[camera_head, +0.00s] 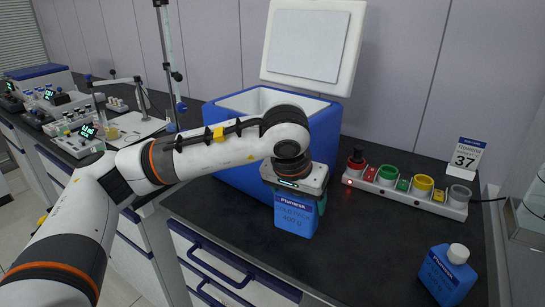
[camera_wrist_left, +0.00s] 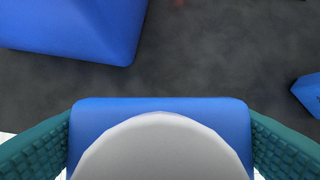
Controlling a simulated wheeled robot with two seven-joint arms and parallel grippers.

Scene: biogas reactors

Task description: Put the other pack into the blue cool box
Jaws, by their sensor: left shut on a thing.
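My left gripper (camera_head: 294,194) is shut on a blue pack (camera_head: 296,217) with a white label print. In the left wrist view this pack (camera_wrist_left: 160,103) sits between the two green fingers, its white cap (camera_wrist_left: 160,145) toward the camera. It is upright in front of the blue cool box (camera_head: 240,183), outside it; I cannot tell whether its base touches the counter. The cool box is open, its white lid (camera_head: 312,45) raised at the back. My arm hides part of its opening. A second blue pack (camera_head: 446,277) with a white cap stands at the front right. My right gripper is not in view.
A white strip with coloured round holders (camera_head: 405,190) and a "37" sign (camera_head: 467,153) stand at the back right of the dark counter (camera_head: 375,240). Lab devices (camera_head: 75,125) and a stand (camera_head: 170,70) are at the left. The counter between the packs is clear.

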